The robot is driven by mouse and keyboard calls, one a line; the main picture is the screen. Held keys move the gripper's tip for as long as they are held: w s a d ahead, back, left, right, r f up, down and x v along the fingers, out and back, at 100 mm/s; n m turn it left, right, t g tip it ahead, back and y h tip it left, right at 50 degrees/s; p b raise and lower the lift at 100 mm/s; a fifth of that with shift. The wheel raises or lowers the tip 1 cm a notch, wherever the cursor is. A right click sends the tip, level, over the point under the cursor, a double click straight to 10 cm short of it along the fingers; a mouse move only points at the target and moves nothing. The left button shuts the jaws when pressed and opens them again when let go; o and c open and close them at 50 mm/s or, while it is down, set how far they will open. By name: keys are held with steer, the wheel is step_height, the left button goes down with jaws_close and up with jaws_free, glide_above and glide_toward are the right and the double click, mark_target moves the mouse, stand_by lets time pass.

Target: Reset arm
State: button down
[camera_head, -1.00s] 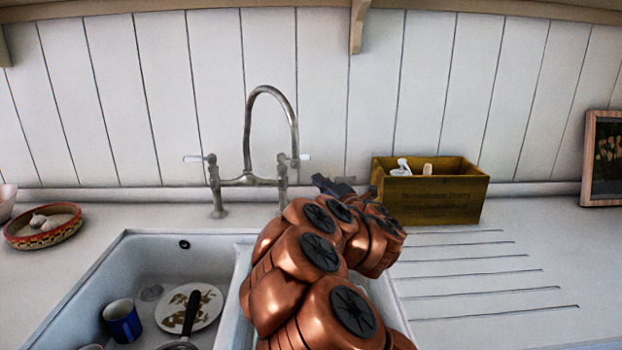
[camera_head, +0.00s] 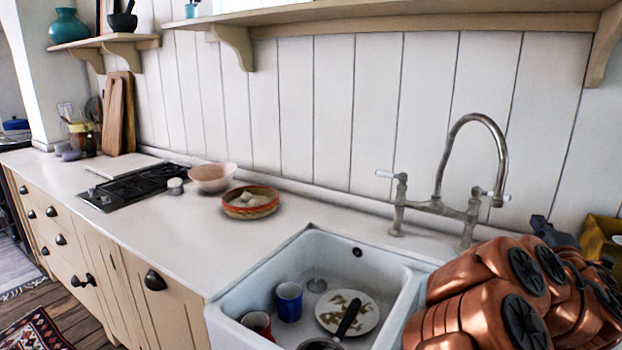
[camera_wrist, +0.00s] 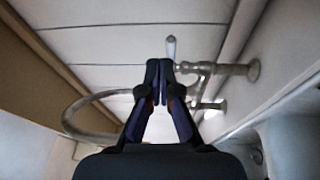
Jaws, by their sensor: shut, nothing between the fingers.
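My gripper (camera_wrist: 160,75) shows in the wrist view with its two dark fingers together and nothing between them. In that view the faucet (camera_wrist: 75,115) lies beyond and around the fingers, with its white-tipped handle (camera_wrist: 171,48) just past the fingertips. In the head view my copper-coloured arm is folded at the lower right, over the right side of the sink. A dark part of my gripper (camera_head: 553,234) shows behind the arm, to the right of the faucet (camera_head: 470,180). The fingertips are mostly hidden there.
The white sink (camera_head: 402,290) holds a blue mug (camera_head: 289,301), a red mug (camera_head: 258,325), a soiled plate (camera_head: 365,310) and a dark-handled pan. A patterned bowl (camera_head: 250,208), pink bowl (camera_head: 213,177) and hob (camera_head: 130,187) stand left. A wooden box (camera_head: 597,236) is partly hidden at right.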

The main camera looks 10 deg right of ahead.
steer(key=s+a+f+m+g+y+p, duration=0.1)
steer(key=s+a+f+m+g, duration=0.3)
steer(key=a, duration=0.4)
steer(key=s+a+f+m+g+y+p, duration=0.1)
steer(key=s+a+f+m+g+p, duration=0.1)
steer(key=s+a+m+g, duration=0.4)
steer(key=s+a+f+m+g+y+p, duration=0.1)
steer(key=s+a+f+m+g, duration=0.25)
steer(key=a, duration=0.55)
steer(key=s+a+f+g+y+p, duration=0.1)
steer(key=s+a+g+y, duration=0.4)
steer(key=s+a, duration=1.3)
steer(key=shift+s+a+f+g+p, duration=0.2)
steer(key=shift+a+f+g+p, duration=0.2)
steer(key=shift+p, duration=0.2)
steer(key=shift+r+n, duration=0.1)
steer(key=shift+n, duration=0.15)
